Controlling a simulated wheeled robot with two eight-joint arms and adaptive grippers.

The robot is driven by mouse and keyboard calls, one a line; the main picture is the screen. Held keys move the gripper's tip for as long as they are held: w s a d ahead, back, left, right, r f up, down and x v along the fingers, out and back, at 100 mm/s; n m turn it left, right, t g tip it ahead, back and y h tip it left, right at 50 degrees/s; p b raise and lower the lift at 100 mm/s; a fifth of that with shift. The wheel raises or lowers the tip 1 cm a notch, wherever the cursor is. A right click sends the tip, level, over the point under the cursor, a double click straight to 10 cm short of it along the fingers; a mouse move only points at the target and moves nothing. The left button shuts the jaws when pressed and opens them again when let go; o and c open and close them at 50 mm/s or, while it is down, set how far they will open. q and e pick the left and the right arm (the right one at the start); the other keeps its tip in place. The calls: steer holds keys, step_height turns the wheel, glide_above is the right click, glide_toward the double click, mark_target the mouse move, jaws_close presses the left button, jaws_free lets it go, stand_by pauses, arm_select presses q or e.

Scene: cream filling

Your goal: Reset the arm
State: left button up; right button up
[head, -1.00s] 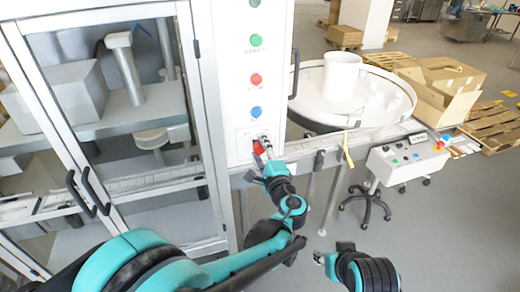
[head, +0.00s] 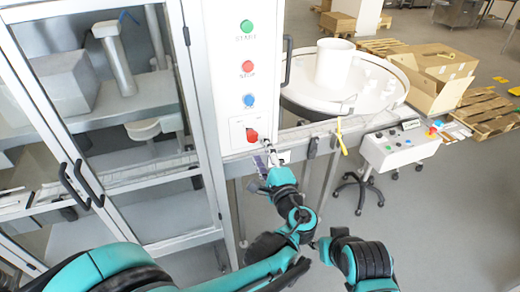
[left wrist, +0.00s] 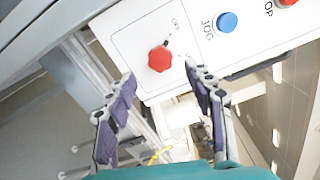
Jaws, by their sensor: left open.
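My left gripper (head: 264,157) is open and empty, just below and right of the red knob (head: 252,135) on the white control panel (head: 237,75). In the left wrist view, the two fingers of my left gripper (left wrist: 164,80) are spread apart. The red knob (left wrist: 160,58) shows beyond and between their tips, with a gap; nothing is held. My right gripper (head: 322,249) is at the bottom centre, largely hidden by its own wrist, so its jaws cannot be made out.
Green, red and blue buttons (head: 248,101) line the panel above the knob. A glass-doored cabinet (head: 199,130) stands left. A conveyor rail (head: 345,126), a round table (head: 300,98) with a white cup, and a wheeled console (head: 400,148) are right.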

arm_select(q)
steer(key=s+a+f+n+g+b, duration=0.2)
steer(key=s+a+f+n+g, duration=0.25)
steer(key=a, duration=0.55)
steer(key=s+a+f+n+g+b, duration=0.2)
steer(key=s+a+f+n+g, duration=0.15)
steer(key=a+f, duration=0.4)
steer(key=s+a+f+n+g+h+b, duration=0.1)
steer(key=s+f+n+h, duration=0.1)
steer(key=s, duration=0.4)
steer(key=s+a+f+n+g+h+b, duration=0.1)
steer(key=s+f+n+h, duration=0.2)
steer(key=s+n, duration=0.4)
steer(key=shift+s+a+f+h, duration=0.25)
steer(key=shift+a+f+h, duration=0.1)
steer(key=shift+f, duration=0.15)
